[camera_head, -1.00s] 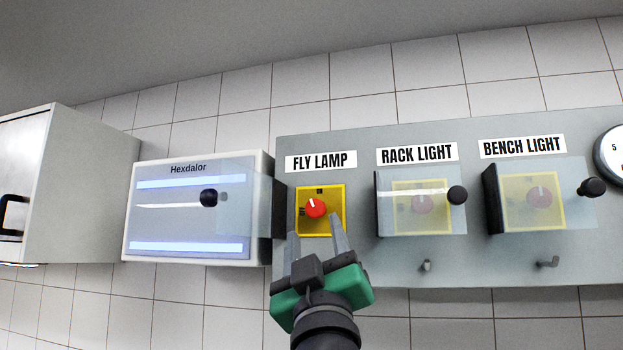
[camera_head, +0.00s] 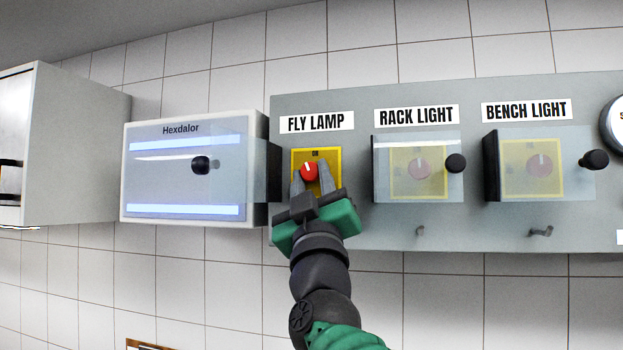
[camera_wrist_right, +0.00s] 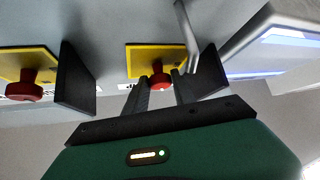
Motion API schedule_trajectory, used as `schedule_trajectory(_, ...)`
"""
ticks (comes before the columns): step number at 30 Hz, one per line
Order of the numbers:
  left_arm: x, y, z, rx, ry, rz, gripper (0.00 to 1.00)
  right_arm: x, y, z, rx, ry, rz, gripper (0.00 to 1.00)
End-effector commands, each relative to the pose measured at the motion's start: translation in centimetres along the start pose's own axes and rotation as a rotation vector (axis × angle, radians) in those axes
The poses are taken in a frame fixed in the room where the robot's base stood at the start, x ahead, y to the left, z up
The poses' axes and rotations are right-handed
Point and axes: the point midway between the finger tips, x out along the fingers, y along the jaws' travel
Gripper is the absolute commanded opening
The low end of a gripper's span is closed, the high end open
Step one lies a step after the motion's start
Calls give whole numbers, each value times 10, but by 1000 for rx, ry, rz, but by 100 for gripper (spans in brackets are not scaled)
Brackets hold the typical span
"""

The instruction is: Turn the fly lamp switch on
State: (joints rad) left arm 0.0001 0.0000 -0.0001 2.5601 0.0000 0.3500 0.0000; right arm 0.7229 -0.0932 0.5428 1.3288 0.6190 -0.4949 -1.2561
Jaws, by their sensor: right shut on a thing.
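The fly lamp switch is a red round knob (camera_head: 309,172) on a yellow plate (camera_head: 334,160) under the label FLY LAMP (camera_head: 317,122). Its clear cover is swung open to the left, so the knob is uncovered. My right gripper (camera_head: 311,182) reaches up from below with a finger on each side of the knob and is shut on it. In the right wrist view the red knob (camera_wrist_right: 160,82) sits between the fingertips. The white mark on the knob points roughly upward. My left gripper is not in view.
To the right, the rack light switch (camera_head: 419,168) and bench light switch (camera_head: 539,165) sit behind closed clear covers with black handles. A white Hexdalor unit (camera_head: 180,178) hangs on the left, partly behind the open cover. Small hooks (camera_head: 540,233) stick out below the covers.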

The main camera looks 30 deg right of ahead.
Motion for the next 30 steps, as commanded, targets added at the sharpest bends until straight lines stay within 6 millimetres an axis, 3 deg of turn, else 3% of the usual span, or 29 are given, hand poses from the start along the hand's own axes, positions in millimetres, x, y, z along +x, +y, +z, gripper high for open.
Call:
schedule_trajectory(8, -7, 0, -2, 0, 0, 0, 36, 2, -3, -2, 45, 1, 33, 0)
schedule_trajectory(18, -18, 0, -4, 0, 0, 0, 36, 1, -5, -3, 269, 1, 260, 0)
schedule_trajectory(28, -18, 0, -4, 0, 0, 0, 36, 0, -4, -2, 280, 1, 277, 0)
schedule_trajectory(29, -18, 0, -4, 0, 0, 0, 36, 0, -4, -2, 280, 1, 277, 35)
schedule_trajectory(30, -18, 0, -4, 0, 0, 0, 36, 0, -4, -1, 280, 1, 277, 40)
